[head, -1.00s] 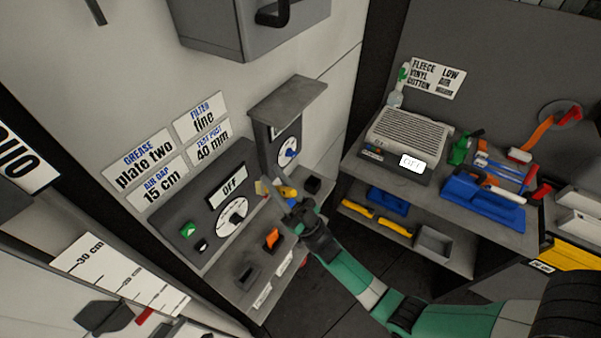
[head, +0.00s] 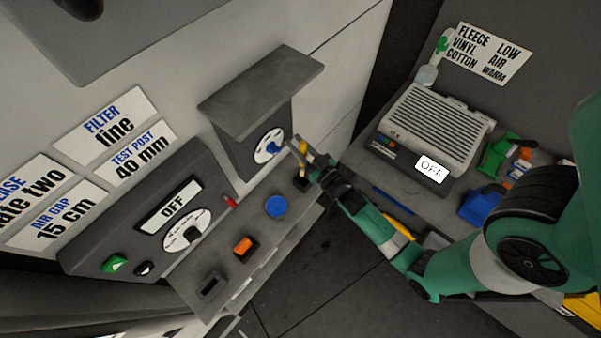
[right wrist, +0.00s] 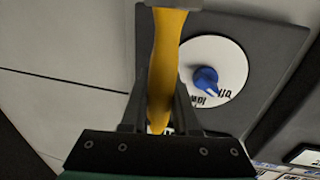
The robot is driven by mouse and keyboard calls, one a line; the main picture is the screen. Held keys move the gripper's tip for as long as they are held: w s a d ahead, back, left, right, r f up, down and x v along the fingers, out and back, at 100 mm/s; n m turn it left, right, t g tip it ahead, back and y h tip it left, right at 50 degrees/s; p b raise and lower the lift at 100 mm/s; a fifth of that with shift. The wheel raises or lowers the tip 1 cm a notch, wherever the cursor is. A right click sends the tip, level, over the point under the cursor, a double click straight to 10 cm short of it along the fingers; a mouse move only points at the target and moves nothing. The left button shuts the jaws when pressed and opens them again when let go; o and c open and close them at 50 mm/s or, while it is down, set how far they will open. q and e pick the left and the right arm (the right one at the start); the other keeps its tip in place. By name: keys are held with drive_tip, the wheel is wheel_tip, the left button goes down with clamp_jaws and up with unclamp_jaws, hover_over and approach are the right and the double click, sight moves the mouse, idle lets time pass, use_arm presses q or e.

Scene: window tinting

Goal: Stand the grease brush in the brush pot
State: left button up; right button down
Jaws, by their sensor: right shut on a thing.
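The grease brush has a yellow handle (head: 303,147), held roughly upright over the far end of the narrow grey shelf. My right gripper (head: 304,154) is shut on this handle. A small dark holder, likely the brush pot (head: 303,184), is on the shelf just below the brush. I cannot tell whether the brush's lower end is inside it or above it. My left gripper is not in view.
The shelf (head: 262,226) also carries a blue disc (head: 276,206), an orange piece (head: 245,246) and a dark slotted holder (head: 210,285). A dial box (head: 250,125) with a grey top stands close behind the brush. A grey heater-like unit (head: 428,135) is at right.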

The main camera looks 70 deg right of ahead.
drive_tip(key=shift+s+a+f+b, duration=0.1)
drive_tip(key=shift+f+b, duration=1.05)
drive_tip(key=shift+f, duration=0.95)
drive_tip(key=shift+s+a+f+b, duration=0.1)
drive_tip(key=shift+f+b, duration=1)
drive_tip(key=shift+f, duration=1)
drive_tip(key=shift+r, duration=0.1)
drive_tip(key=shift+f, duration=0.25)
drive_tip(key=c, duration=0.7)
unclamp_jaws()
drive_tip(key=shift+r, duration=0.1)
drive_tip(key=shift+o, duration=0.2)
